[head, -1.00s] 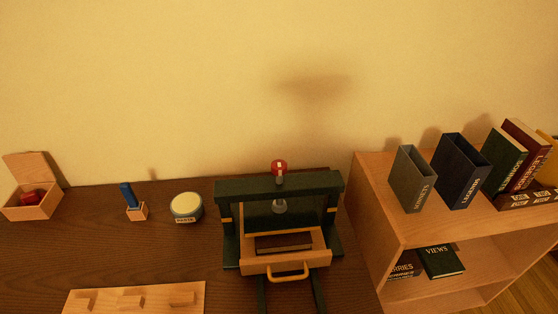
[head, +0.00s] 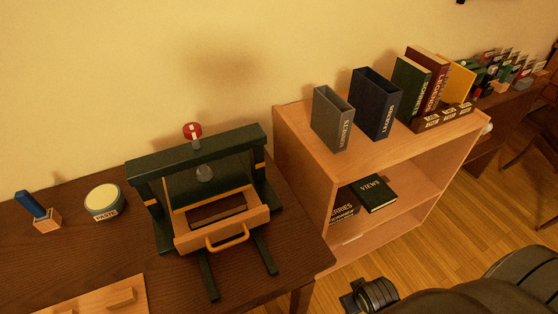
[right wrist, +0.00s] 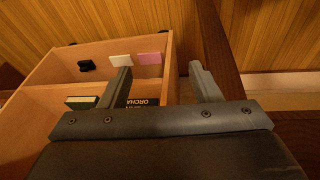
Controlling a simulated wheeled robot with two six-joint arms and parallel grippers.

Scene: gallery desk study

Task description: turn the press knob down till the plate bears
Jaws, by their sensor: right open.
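The dark green press (head: 150,168) stands on the desk near its right end. Its red knob (head: 192,131), with a pale mark on it, sits on top of the crossbeam. I cannot tell whether the plate bears on anything. My right gripper (right wrist: 163,85) is open and empty in the right wrist view, well away from the knob. My left gripper is not in view.
A paste tub (head: 103,201) and a blue-handled tool in a wooden block (head: 36,210) stand left of the press. A wooden board (head: 95,298) lies in front. A bookcase (head: 300,130) with slipcases and books stands close on the right. My dark arm is at lower right.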

